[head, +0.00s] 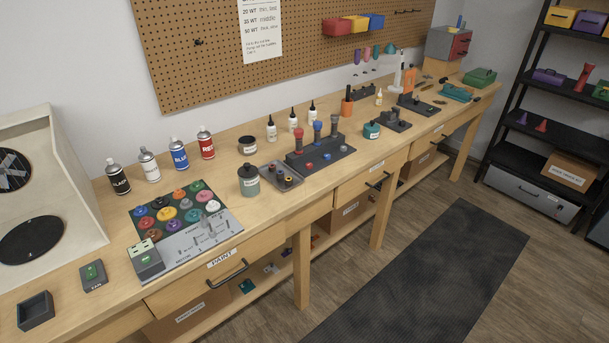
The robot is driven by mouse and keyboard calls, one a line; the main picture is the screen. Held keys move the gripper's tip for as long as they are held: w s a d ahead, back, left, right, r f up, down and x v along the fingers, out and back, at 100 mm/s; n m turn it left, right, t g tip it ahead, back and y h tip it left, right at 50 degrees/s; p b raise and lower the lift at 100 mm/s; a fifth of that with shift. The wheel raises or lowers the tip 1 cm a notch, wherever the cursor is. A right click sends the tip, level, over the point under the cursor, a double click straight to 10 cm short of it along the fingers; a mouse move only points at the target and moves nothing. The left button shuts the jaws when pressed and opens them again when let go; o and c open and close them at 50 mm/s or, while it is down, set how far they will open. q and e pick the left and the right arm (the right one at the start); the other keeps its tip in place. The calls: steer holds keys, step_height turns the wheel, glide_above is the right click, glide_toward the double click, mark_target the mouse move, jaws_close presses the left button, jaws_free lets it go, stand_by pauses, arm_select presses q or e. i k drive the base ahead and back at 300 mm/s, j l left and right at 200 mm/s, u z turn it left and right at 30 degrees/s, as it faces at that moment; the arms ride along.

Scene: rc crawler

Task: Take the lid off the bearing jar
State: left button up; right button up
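Three small labelled jars stand on the workbench, and their labels are too small to read, so I cannot tell which is the bearing jar. One is a green jar with a black lid (249,181), upright near the bench's front edge. Behind it is a squat dark jar (247,146) with a pale label. Farther right is a low teal jar (372,130) with a dark top and a pale label. All three look closed. Neither of my grippers is in view.
A drawer handle (228,274) sticks out in front. A dark mat (430,275) covers clear floor.

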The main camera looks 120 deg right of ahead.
mark_target(249, 170)
steer(key=z, duration=3.8)
